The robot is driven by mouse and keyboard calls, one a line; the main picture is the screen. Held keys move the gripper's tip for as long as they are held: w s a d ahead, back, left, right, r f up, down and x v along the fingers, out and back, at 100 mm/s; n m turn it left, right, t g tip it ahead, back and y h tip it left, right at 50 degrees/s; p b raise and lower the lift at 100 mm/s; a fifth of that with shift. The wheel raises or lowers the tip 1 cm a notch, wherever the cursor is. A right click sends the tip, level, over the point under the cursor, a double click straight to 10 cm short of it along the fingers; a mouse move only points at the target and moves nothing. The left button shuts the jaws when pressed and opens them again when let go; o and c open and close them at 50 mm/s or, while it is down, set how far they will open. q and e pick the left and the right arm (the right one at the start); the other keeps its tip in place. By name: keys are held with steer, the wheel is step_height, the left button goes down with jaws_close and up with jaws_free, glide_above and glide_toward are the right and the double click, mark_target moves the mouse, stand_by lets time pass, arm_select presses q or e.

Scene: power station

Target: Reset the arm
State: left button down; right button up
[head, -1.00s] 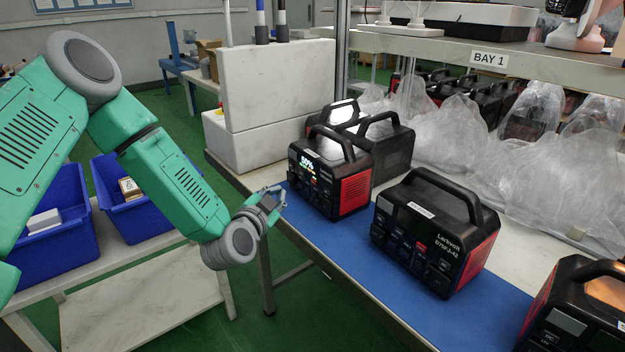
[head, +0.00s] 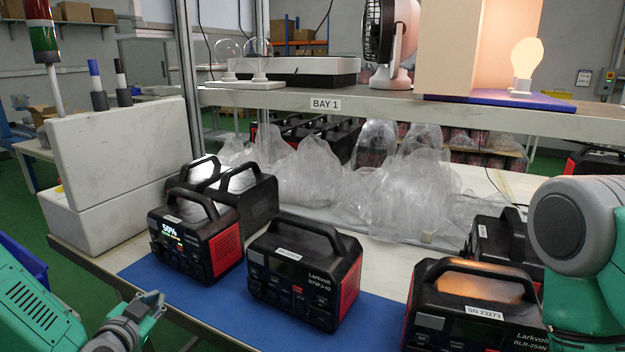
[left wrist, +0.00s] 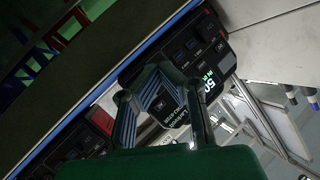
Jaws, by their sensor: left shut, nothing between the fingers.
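My left arm comes in at the lower left of the head view. Its gripper (head: 148,300) is shut and empty, in front of the table edge and below the power station with the lit "50%" display (head: 197,240). In the left wrist view the gripper's fingers (left wrist: 150,72) meet at their tips, with power stations behind them. My right arm shows at the right edge of the head view, beside the power stations there. The right gripper is out of view.
A power station (head: 305,275) stands mid-mat and another (head: 475,310) at the front right. The blue mat (head: 375,325) lies along the table's front. A white box (head: 115,150) stands left. Plastic-wrapped items (head: 390,195) sit under the BAY 1 shelf (head: 240,97).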

arm_select(q)
steer(key=s+d+f+g+h, duration=0.2)
steer(key=s+d+f+g, duration=0.2)
steer(key=s+d+f, duration=0.35)
steer(key=s+f+n+g, duration=0.2)
steer(key=s+f+g, duration=0.3)
steer(key=s, duration=0.8)
steer(key=s+f+n+g, duration=0.2)
steer(key=s+f+g, duration=0.3)
steer(key=s, duration=0.8)
steer(key=shift+s+f+n+y, duration=0.3)
steer(key=shift+s+f+y, duration=0.1)
steer(key=shift+f, duration=0.35)
